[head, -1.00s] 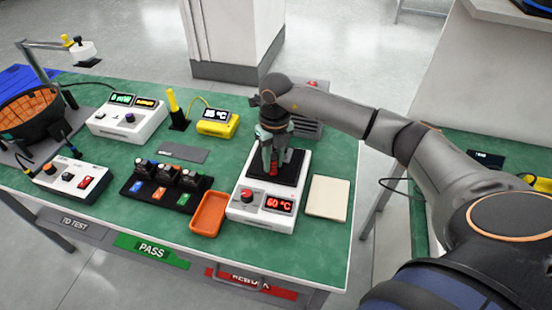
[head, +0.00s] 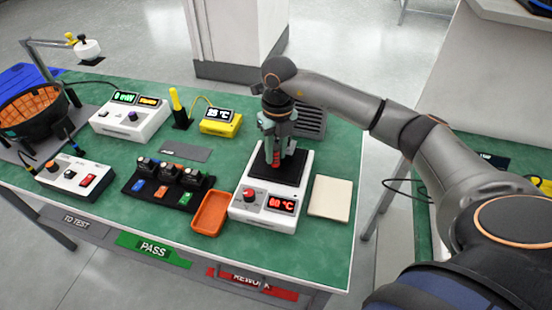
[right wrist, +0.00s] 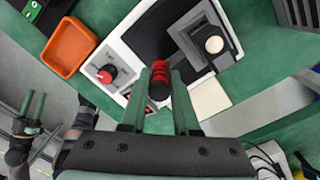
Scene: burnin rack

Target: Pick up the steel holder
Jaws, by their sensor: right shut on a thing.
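My right gripper (head: 275,150) is upright over the black plate of the white hot plate. In the right wrist view its fingers (right wrist: 160,80) are shut on a red and black ribbed grip. Beyond the grip is a grey block (right wrist: 187,32) with a round cream top; it looks like the steel holder, and I take the grip as part of it. In the head view the red grip (head: 276,159) shows between the fingers, and the gripper hides most of the holder. What looks like my left gripper (right wrist: 31,105) shows at the left of the right wrist view, empty, fingers apart.
The hot plate (head: 240,208) has a lit red display. An orange tray (head: 210,213) stands left of it and a cream pad (head: 330,197) right. A black rack (head: 165,187) with several small units and a yellow meter (head: 221,122) are farther left. Green tabletop shows between them.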

